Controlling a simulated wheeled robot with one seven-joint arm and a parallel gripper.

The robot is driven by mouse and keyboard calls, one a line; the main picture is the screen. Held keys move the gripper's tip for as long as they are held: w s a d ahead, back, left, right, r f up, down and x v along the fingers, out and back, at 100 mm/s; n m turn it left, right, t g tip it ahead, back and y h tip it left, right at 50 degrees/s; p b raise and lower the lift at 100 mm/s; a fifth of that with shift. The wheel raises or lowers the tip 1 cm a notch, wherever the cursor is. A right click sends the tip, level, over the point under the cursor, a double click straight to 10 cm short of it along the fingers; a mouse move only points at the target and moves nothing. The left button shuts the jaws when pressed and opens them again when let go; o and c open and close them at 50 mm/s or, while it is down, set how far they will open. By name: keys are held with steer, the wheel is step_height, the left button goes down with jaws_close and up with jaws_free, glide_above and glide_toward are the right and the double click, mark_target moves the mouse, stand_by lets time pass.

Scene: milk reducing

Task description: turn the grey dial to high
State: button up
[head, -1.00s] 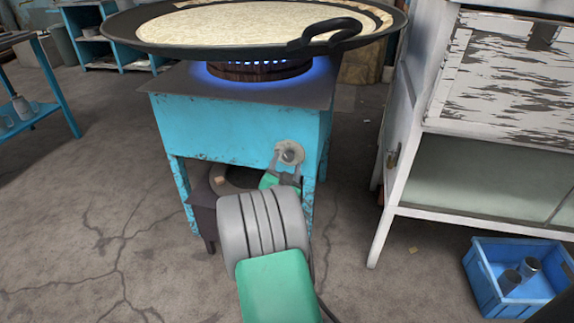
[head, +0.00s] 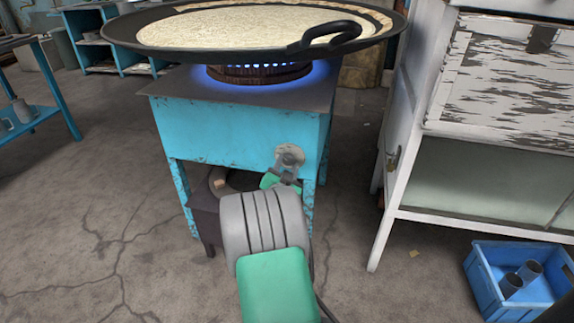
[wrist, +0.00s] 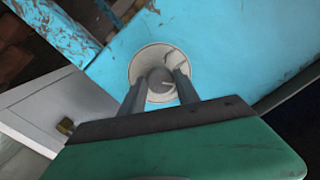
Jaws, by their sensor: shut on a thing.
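The grey dial (head: 290,156) sits on the front of the blue stove (head: 235,130), near its right corner. It also shows in the wrist view (wrist: 162,78), a round knob on a paler disc with a light mark on it. My gripper (wrist: 160,82) is at the dial, its two fingers on either side of the knob and shut on it. In the head view my gripper (head: 287,172) partly covers the dial. A wide black pan (head: 125,30) of pale milk (head: 250,24) stands over the burner (head: 255,73), where a blue flame shows.
A worn white cabinet (head: 400,130) stands to the right of the stove. A blue crate (head: 490,290) with cups is on the floor at lower right. A blue table (head: 60,95) is at left. The floor between is clear.

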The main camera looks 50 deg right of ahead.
jaws_close()
steer(key=shift+n, duration=0.5)
steer(key=n, duration=0.2)
steer(key=shift+r+n+p, duration=0.1)
steer(key=shift+n+p, duration=0.25)
steer(key=shift+n, duration=0.05)
steer(key=n, duration=0.3)
steer(key=shift+n+g+p, duration=0.3)
steer(key=shift+p, duration=0.1)
steer(key=n+p, duration=0.1)
steer(key=n, duration=0.3)
steer(key=shift+n+g+p, duration=0.4)
steer(key=shift+n+p, duration=0.25)
steer(key=shift+n, duration=1.25)
